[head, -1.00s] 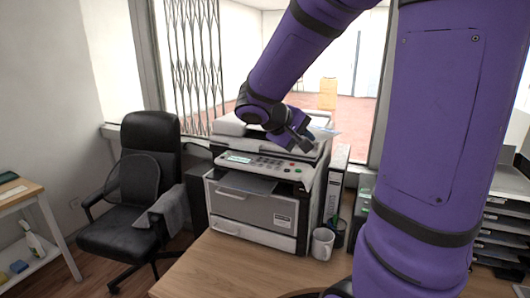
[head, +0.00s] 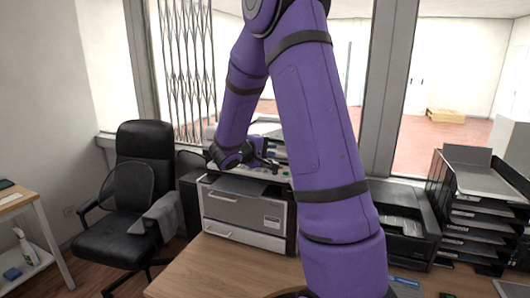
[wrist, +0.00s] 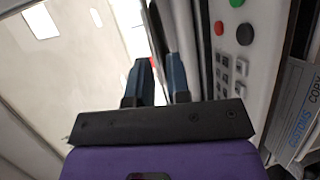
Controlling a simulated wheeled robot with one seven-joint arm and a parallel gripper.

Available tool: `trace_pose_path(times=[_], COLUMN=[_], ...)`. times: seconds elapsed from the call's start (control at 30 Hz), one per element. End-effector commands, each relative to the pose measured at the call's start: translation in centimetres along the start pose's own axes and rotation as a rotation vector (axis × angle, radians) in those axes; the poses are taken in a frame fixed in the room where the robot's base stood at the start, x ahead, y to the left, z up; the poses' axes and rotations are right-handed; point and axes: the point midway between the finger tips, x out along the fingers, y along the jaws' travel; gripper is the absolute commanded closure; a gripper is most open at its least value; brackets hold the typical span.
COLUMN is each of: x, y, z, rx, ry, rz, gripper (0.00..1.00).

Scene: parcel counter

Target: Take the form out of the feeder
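The grey-and-white copier (head: 262,212) stands on the counter, its top and feeder mostly hidden behind my arm. My gripper (head: 270,165) is low over the front edge of the copier's top, by the control panel. In the wrist view my gripper (wrist: 160,65) shows two dark fingers with a narrow gap and nothing clearly held between them. The control panel (wrist: 222,70), with its keys and red and green buttons, lies just right of the fingers. I cannot make out the form in either current view.
A wooden counter (head: 215,270) runs in front of the copier. A black printer (head: 407,235) and stacked black trays (head: 470,205) stand to the right. A black office chair (head: 140,195) is at the left.

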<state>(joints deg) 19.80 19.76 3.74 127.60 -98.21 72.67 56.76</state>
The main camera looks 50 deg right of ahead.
Motion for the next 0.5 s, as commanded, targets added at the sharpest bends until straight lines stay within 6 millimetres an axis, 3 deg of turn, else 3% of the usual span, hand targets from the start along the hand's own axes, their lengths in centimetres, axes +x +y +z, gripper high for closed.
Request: trace_pose_path(times=[0.5], x=[5.3], y=[1.1], z=[0.1], rx=[0.000], ry=[-0.002], rz=[0.000], gripper=[0.83])
